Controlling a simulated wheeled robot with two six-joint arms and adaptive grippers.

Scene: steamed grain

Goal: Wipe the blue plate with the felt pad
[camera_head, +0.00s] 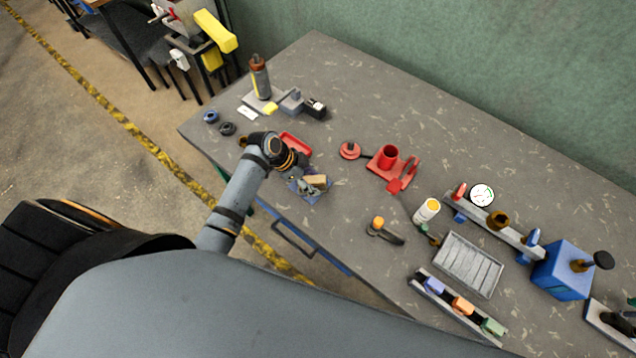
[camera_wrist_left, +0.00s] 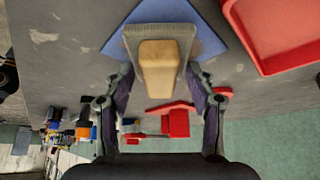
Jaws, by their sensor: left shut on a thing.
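The felt pad is a tan block (camera_head: 317,180) with a grey layer around or under it. It shows large in the left wrist view (camera_wrist_left: 160,70). My left gripper (camera_wrist_left: 161,84) is shut on it, one finger at each side. In the head view, my left gripper (camera_head: 311,184) is over the blue plate (camera_head: 312,197) near the table's front edge. The plate also shows behind the pad in the wrist view (camera_wrist_left: 207,32). Gripper and pad cover much of it. I cannot tell whether the pad touches the plate.
A red tray (camera_head: 296,144) lies just behind the plate. A red holder (camera_head: 388,175) stands to the right on the grey table (camera_head: 340,85). A yellow-topped jar (camera_head: 426,210), a grey ribbed tray (camera_head: 468,265) and a blue box (camera_head: 563,272) stand farther right.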

